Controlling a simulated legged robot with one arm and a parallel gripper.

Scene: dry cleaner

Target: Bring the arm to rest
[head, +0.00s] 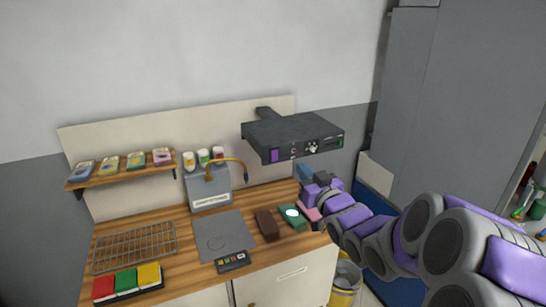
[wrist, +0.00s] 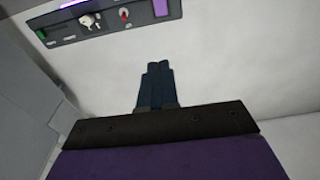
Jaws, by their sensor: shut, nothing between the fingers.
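My arm, purple and grey, reaches in from the right side of the head view toward the right end of the counter. My gripper (head: 305,172) is at its far end, below the dark wall-mounted unit and above the counter's right end. In the wrist view my gripper (wrist: 158,66) shows two dark fingers side by side and touching. It is shut and holds nothing.
The dark unit (head: 293,133) juts from the wall just above my gripper. The wooden counter (head: 185,252) holds a wire rack (head: 134,247), a brown block (head: 267,225), a green block (head: 292,217) and a pink item (head: 308,209). A grey cabinet (head: 450,90) stands right. A yellow bin (head: 343,295) is below.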

